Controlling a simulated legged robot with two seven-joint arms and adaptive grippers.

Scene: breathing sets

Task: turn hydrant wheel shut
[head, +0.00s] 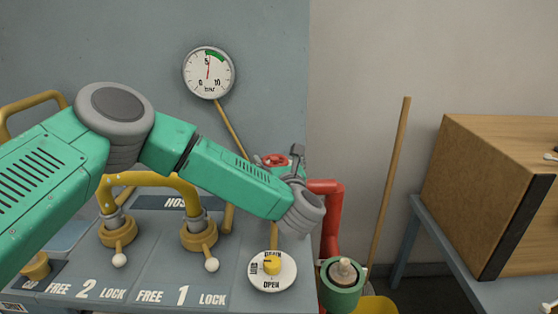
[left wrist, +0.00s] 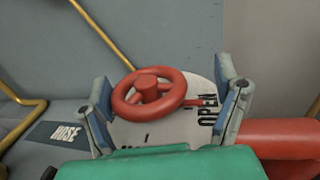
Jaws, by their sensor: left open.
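The red hydrant wheel (left wrist: 150,93) shows in the left wrist view in front of a pale plate (left wrist: 208,135) lettered OPEN. It has a round rim and a thick hub. My left gripper (left wrist: 161,75) is open, with one grey-blue finger on each side of the wheel. Gaps show between the fingers and the rim, and I see no contact. In the head view the wheel (head: 273,160) shows just past my left wrist, partly hidden by my arm and gripper (head: 297,158). My right gripper is out of view.
A red pipe (head: 329,215) bends down right of the wheel to a green fitting (head: 343,292). The grey panel (head: 150,270) carries yellow valves and a white dial (head: 285,278). A pressure gauge (head: 209,72) hangs above. A wooden box (head: 485,190) stands at right.

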